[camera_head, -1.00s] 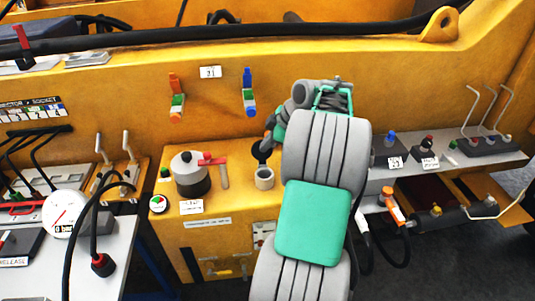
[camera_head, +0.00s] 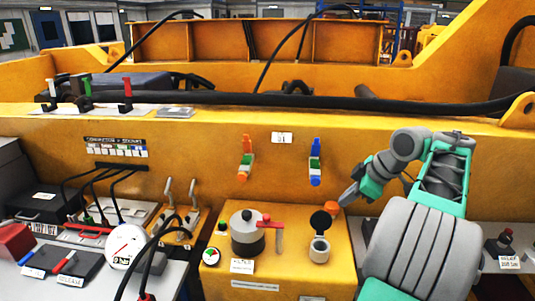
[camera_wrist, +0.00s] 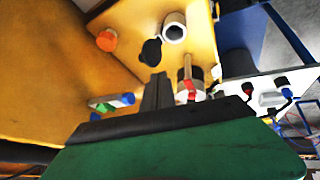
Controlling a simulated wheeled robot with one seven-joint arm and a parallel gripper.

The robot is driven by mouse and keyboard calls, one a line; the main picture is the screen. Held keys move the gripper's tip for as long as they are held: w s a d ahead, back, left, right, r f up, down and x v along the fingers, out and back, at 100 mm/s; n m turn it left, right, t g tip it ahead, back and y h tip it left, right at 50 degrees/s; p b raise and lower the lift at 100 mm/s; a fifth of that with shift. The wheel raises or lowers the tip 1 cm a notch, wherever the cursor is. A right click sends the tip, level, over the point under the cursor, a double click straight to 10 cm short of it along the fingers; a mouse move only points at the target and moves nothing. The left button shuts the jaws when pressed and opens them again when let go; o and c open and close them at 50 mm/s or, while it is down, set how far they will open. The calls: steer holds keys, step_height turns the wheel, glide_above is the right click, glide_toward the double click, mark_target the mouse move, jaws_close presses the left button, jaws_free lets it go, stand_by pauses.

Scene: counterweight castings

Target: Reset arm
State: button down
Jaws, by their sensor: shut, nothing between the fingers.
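My arm, grey and green, rises at the right of the head view. My gripper (camera_head: 346,197) is at its far end, pointing left and down, in front of the yellow wall and near an orange knob (camera_head: 330,206). In the wrist view my gripper (camera_wrist: 158,90) shows as two dark fingers close together. They are shut and hold nothing. A grey cup with an open black lid (camera_head: 319,248) stands on the yellow box (camera_head: 342,235) below the gripper. The cup also shows in the wrist view (camera_wrist: 174,32).
A grey-and-black pot (camera_head: 246,235) with a red-handled valve stands on the yellow box. Green-and-orange (camera_head: 245,165) and blue (camera_head: 315,165) wall fittings are left of my gripper. A gauge (camera_head: 126,247), levers and cables fill the left. Open air lies above the arm.

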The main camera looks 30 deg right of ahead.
steer(key=s+d+f+m+g+h, duration=0.1)
steer(key=s+d+f+m, duration=0.1)
steer(key=f+m, duration=0.35)
steer(key=s+d+f+m, duration=0.1)
steer(key=s+f+m, duration=0.2)
steer(key=f+m, duration=0.3)
steer(key=s+a+f+m+g, duration=0.2)
steer(key=s+a+f+m, duration=0.2)
steer(key=s+m, duration=0.1)
steer(key=s+a+g+h, duration=0.1)
steer(key=s+a+g, duration=0.1)
steer(key=a, duration=1.3)
steer(key=w+a+r+n+t, duration=0.1)
steer(key=w+a+r+n, duration=0.1)
steer(key=a, duration=0.7)
steer(key=w+a+r+n+t, duration=0.2)
steer(key=a+n, duration=0.4)
steer(key=a, duration=0.3)
steer(key=shift+a+r, duration=0.25)
steer(key=shift+r, duration=0.65)
